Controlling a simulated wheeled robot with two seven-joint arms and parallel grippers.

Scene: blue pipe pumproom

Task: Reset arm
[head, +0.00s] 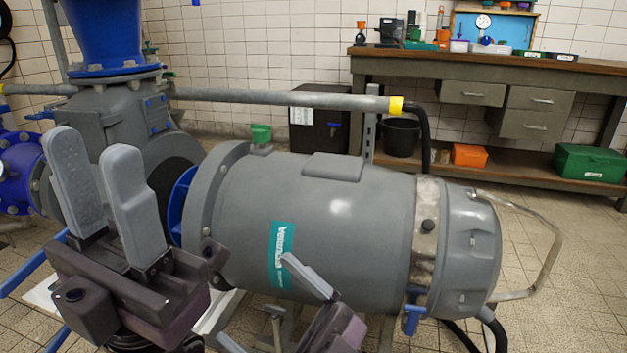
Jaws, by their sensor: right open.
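My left gripper (97,165) is at the left of the head view with its two grey fingers pointing up. A gap shows between the fingers, and I see nothing held in it. It is in front of the grey pump casing in the picture. My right gripper (258,300) is at the bottom centre, partly cut off by the lower edge. Its fingers are spread wide, with nothing between them. It is in front of the large grey motor (345,215) in the picture; I cannot tell how close either gripper is to the machine.
The motor fills the middle, joined to the pump casing (110,125) at left. A grey pipe with a yellow end (290,99) runs behind. A bent metal bar (545,250) stands out at right. The workbench (480,72) at the back carries tools. Tiled floor (570,310) is free at lower right.

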